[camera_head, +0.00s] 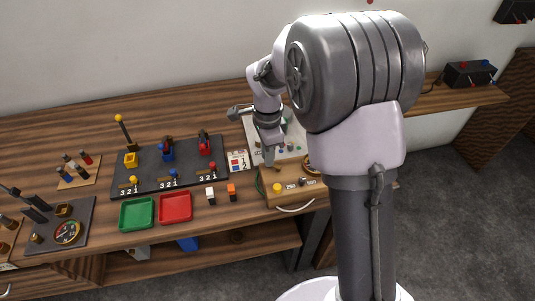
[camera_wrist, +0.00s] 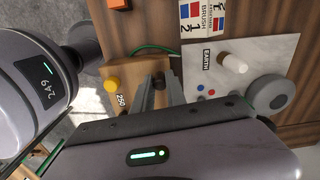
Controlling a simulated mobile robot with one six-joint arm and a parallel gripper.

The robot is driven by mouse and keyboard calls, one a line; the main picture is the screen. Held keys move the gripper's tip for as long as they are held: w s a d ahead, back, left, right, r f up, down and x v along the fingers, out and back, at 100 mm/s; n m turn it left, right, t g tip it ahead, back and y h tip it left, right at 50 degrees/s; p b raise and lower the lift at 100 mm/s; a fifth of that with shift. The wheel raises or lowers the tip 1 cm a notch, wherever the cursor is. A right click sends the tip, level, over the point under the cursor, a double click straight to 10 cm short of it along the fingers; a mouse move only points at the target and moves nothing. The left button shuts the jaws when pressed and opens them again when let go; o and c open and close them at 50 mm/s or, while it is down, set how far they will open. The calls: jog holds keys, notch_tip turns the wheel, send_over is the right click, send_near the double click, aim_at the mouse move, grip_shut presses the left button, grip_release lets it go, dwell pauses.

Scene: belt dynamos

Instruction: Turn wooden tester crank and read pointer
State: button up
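The wooden tester (camera_head: 302,195) stands at the table's front edge, partly hidden by my arm in the head view. It has a yellow knob (camera_head: 277,187) and a label reading 250. In the wrist view the tester's pale wooden top (camera_wrist: 140,68) shows the yellow knob (camera_wrist: 112,83) at its left. My gripper (camera_wrist: 158,76) is over the tester with its fingers apart. A small dark knob (camera_wrist: 158,83) shows between them; I cannot tell whether they touch it. The crank cannot be clearly made out. The tester's round dial (camera_head: 308,163) is mostly hidden, and its pointer cannot be read.
A pale panel marked EARTH (camera_wrist: 215,62) with a white knob and a grey round part lies beside the tester. A red and blue brush card (camera_head: 238,160), green tray (camera_head: 136,214), red tray (camera_head: 175,208) and dark board (camera_head: 150,172) are to the left.

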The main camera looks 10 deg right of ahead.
jog(key=o, duration=0.4)
jog(key=shift+o, duration=0.2)
jog(key=shift+r, duration=0.1)
notch_tip(320, 180, up, 17)
jog(key=p, duration=0.6)
jog(key=shift+r, duration=0.15)
